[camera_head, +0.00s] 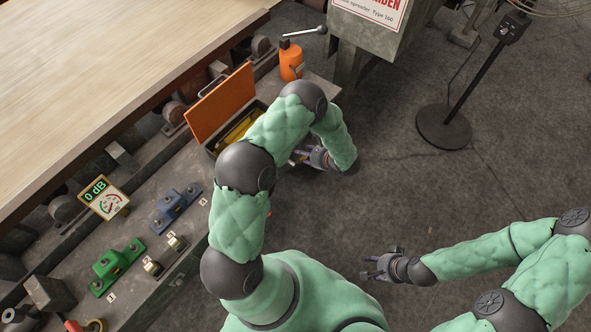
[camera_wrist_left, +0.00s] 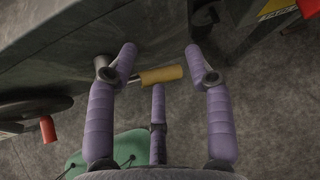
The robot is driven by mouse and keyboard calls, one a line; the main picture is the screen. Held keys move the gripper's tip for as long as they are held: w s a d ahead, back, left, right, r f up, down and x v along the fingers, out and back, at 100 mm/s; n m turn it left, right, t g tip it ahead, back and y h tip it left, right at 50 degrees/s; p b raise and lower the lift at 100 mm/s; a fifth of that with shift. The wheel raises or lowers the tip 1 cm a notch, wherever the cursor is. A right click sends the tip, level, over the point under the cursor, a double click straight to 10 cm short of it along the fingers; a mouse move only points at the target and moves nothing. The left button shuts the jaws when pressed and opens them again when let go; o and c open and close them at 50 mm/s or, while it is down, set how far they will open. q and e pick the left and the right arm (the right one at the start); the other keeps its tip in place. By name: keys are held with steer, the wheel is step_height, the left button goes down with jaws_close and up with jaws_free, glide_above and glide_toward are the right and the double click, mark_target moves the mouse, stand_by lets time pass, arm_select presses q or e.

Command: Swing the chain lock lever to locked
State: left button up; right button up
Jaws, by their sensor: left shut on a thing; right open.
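The lever shows in the left wrist view as a short yellow grip (camera_wrist_left: 162,75) joined to a metal pivot (camera_wrist_left: 104,70) on the side of a dark bench. My left gripper (camera_wrist_left: 160,68) has its purple fingers around the yellow grip, with the third finger below it; it is shut on the grip. In the head view my left gripper (camera_head: 312,157) is partly hidden by my own arm at the bench's right edge, and the lever cannot be made out there. My right gripper (camera_head: 376,268) is open and empty over the floor.
A gauge (camera_head: 104,197), a blue clamp (camera_head: 176,208) and a green clamp (camera_head: 116,264) sit on the bench. A fan stand (camera_head: 444,127) stands on otherwise open floor.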

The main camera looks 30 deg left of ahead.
arm_select(q)
steer(key=w+p+v, duration=0.1)
steer(key=v, duration=0.5)
steer(key=shift+s+r+p, duration=0.15)
steer(key=shift+s+p, duration=0.2)
steer(key=shift+p, duration=0.05)
steer(key=shift+a, duration=0.1)
